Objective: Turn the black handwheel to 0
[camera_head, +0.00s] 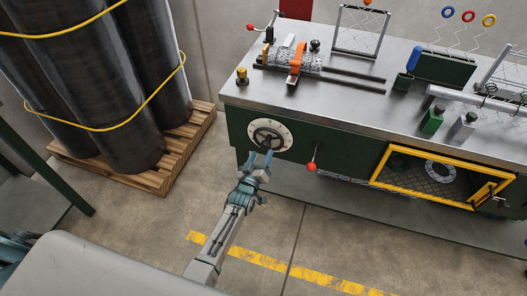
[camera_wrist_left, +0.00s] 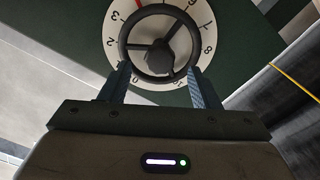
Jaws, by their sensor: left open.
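The black handwheel (camera_head: 267,138) sits on a round white numbered dial (camera_head: 284,131) on the dark green front of the bench, near its left end. In the left wrist view the three-spoked handwheel (camera_wrist_left: 160,47) fills the top middle. The 0 on the dial (camera_wrist_left: 112,43) is at the lower left, and a red mark shows near the top. My left gripper (camera_head: 259,158) is open just in front of and below the wheel. In the left wrist view its fingers (camera_wrist_left: 159,78) stand either side of the lower rim; I cannot tell whether they touch. My right gripper is not seen.
A red-knobbed lever (camera_head: 311,167) sticks out right of the dial. A yellow-framed opening (camera_head: 376,178) is farther right. The metal benchtop (camera_head: 345,105) carries several tools. Black rolls (camera_head: 75,75) stand on a wooden pallet (camera_head: 180,160) at left. The floor before the dial is open.

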